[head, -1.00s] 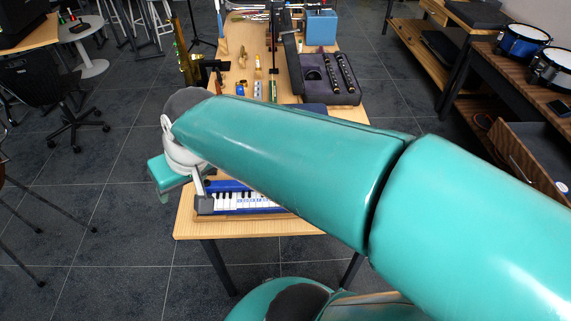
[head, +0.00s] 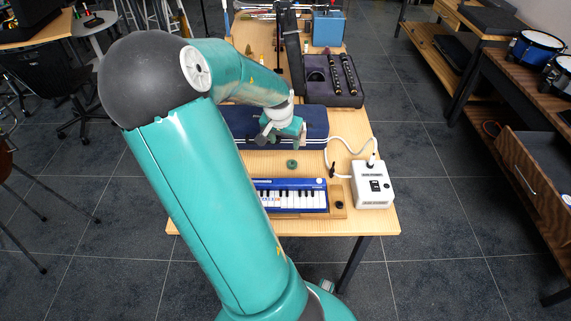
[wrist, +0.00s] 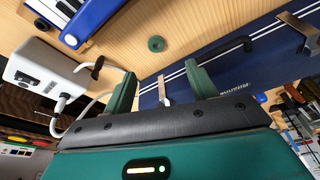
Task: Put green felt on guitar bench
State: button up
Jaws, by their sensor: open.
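A small green ring (head: 292,164), which looks like the green felt, lies flat on the wooden table (head: 365,225) between the blue striped case and the small keyboard. It also shows in the wrist view (wrist: 156,44), ahead of the fingers and apart from them. My gripper (head: 283,133) is open and empty above the blue case, a little behind and left of the ring in the head view. Its two spread fingers show in the wrist view (wrist: 160,86). I cannot tell which surface is the guitar bench.
The blue case (head: 310,122) stands behind the ring and the blue keyboard (head: 290,196) in front. A white box (head: 372,185) with a looping cable is at right. A dark case with black instruments (head: 330,85) lies farther back. Drums (head: 532,46) stand on the right bench.

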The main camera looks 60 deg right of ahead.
aim_at(292, 160)
jog(key=x, duration=0.9)
jog(key=s+x, duration=0.1)
jog(key=x, duration=0.4)
jog(key=shift+d, duration=0.45)
jog(key=shift+c, duration=0.3)
jog(key=c, duration=1.1)
jog(key=shift+o, duration=0.2)
jog(key=shift+r, duration=0.2)
